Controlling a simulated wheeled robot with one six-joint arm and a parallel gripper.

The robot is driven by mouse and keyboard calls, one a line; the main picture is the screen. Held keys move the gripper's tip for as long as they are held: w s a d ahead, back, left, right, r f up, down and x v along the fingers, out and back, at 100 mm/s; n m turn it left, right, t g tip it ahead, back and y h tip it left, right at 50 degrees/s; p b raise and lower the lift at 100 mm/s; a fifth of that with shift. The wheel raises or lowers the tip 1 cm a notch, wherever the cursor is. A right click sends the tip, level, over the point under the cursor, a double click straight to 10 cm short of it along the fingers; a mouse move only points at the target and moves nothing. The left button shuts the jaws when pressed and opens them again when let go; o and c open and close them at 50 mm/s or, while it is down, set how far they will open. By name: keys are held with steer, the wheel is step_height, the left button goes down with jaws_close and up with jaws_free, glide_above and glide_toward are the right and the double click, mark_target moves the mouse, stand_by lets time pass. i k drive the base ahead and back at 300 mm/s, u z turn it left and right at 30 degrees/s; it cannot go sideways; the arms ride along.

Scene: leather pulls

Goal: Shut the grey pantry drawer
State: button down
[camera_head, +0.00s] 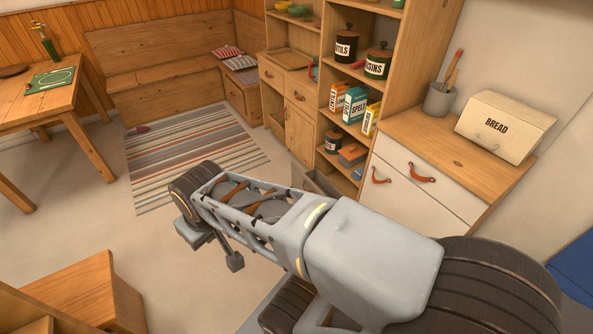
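A grey drawer (325,184) sits low at the foot of the open wooden pantry shelf. It appears to stand pulled out, with its top edge and part of its inside showing. My arm hides its lower part and most of its front, so I cannot see its pull or how far out it is. My gripper (216,248) hangs at the far end of my arm, over the bare floor left of the drawer and apart from it. It is small and partly hidden by the wrist, so its opening is unclear. I see nothing held in it.
A white-fronted cabinet (420,195) with leather pulls stands right of the shelf, bearing a bread box (503,126) and a utensil pot (439,100). A striped rug (185,160) lies beyond my gripper. A wooden box (95,292) stands at lower left. Floor between is clear.

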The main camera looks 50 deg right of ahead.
mark_target(313, 180)
steer(key=z, duration=0.65)
steer(key=i, duration=1.15)
steer(key=z, duration=1.45)
steer(key=i, duration=0.3)
steer(key=u, duration=1.45)
